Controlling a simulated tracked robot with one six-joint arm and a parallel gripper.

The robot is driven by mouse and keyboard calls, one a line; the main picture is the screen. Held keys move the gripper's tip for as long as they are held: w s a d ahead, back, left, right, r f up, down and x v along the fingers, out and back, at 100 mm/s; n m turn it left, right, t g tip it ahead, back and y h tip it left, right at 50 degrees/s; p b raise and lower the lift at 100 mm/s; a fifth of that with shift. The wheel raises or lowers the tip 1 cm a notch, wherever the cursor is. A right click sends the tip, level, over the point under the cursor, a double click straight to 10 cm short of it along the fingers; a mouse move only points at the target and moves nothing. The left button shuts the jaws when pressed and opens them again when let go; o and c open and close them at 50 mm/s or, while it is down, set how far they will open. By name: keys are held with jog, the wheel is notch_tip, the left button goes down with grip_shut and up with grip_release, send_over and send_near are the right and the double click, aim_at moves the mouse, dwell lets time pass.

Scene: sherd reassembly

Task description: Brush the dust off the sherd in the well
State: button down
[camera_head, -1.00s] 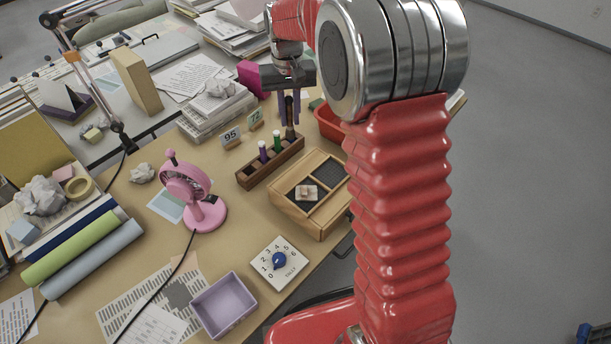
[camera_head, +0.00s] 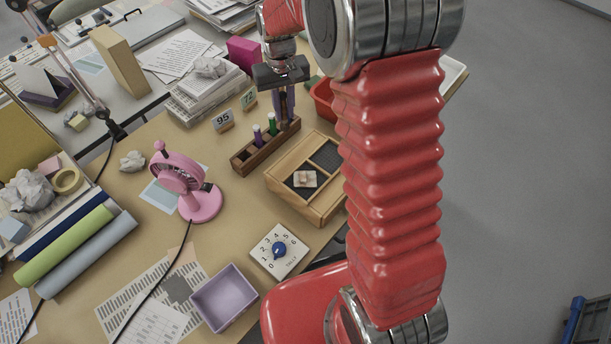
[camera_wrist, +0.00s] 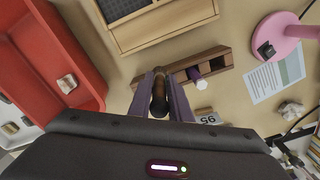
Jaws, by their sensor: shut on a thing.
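The wooden two-well box (camera_head: 290,203) stands at the table's right. A pale, brownish sherd (camera_head: 304,179) lies in its near, dark-lined well; dust on it is too small to make out. A dark wooden rack (camera_head: 247,160) left of the box holds a purple tool (camera_head: 258,135) and a green one (camera_head: 272,124). My gripper (camera_head: 287,112) is at the rack's far end, its purple fingers pointing down. In the wrist view my gripper (camera_wrist: 160,98) is shut on a dark-brown handled tool, likely a brush (camera_wrist: 159,101). Its lower end is hidden, and the sherd is out of that view.
A pink fan (camera_head: 190,190) stands left of the rack, and a dial board (camera_head: 278,251) and purple bin (camera_head: 225,298) stand nearer. A red tray (camera_wrist: 50,55) with a sherd (camera_wrist: 67,84) lies beside the box. Number cards (camera_head: 223,121) stand behind the rack.

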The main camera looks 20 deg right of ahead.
aim_at(283, 93)
dwell(0.5)
jog(key=shift+n, duration=0.6)
notch_tip(283, 93, up, 8)
jog(key=shift+w+f, duration=0.1)
jog(key=shift+w+r+n, duration=0.25)
jog(key=shift+r+n, duration=0.05)
jog(key=shift+n, duration=0.1)
jog(key=w+r+n, duration=0.2)
jog(key=w, duration=0.1)
jog(key=w+r+n, duration=0.1)
jog(key=shift+w+n, duration=0.15)
jog(key=shift+n, duration=0.25)
